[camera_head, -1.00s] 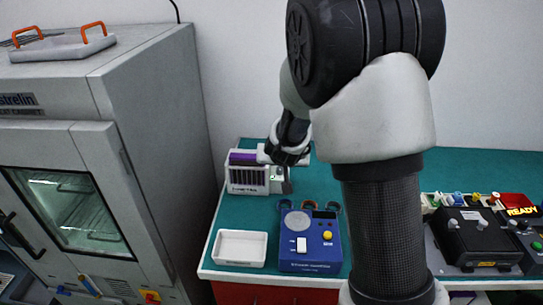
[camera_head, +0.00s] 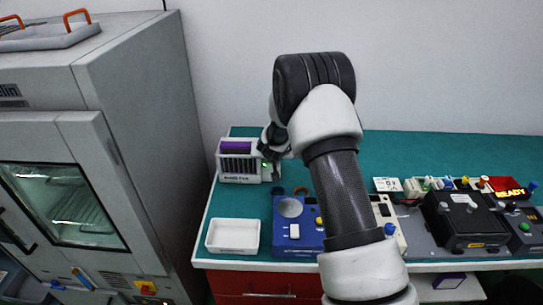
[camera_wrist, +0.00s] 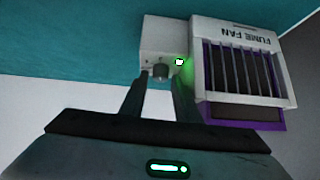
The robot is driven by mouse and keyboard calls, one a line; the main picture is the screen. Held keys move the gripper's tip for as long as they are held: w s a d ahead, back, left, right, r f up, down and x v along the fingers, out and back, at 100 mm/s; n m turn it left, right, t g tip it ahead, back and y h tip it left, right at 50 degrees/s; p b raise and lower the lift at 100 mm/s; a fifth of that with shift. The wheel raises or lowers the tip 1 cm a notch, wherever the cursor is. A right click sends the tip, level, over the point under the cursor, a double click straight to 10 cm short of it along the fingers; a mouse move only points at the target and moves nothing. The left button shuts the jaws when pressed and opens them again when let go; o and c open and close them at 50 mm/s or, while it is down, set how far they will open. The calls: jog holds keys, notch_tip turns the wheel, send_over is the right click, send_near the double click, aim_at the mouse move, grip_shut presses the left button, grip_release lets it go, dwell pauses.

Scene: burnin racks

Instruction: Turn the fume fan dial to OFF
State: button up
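The fume fan (camera_head: 238,165) is a white box with a dark slatted grille and a purple strip, at the back left of the green bench. In the wrist view, the fume fan (camera_wrist: 243,70) appears upside down with its name readable. Its small grey dial (camera_wrist: 160,72) sticks out from the white side block, with a lit green lamp (camera_wrist: 180,62) beside it. My gripper (camera_wrist: 159,88) is open, its two fingertips on either side of the dial with gaps visible. In the head view my gripper (camera_head: 272,160) is at the fan's right end, and my wrist partly hides it. The dial's pointer is unclear.
A white tray (camera_head: 232,236) and a blue device (camera_head: 290,235) stand in front of the fan. A black unit (camera_head: 465,220) and several small coloured parts lie at the right. A grey oven cabinet (camera_head: 140,120) stands left of the bench.

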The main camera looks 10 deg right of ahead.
jog(key=shift+w+f, duration=0.35)
grip_shut()
jog(key=shift+d+f+b, duration=0.1)
jog(key=shift+f+b, duration=0.05)
jog(key=shift+b, duration=0.3)
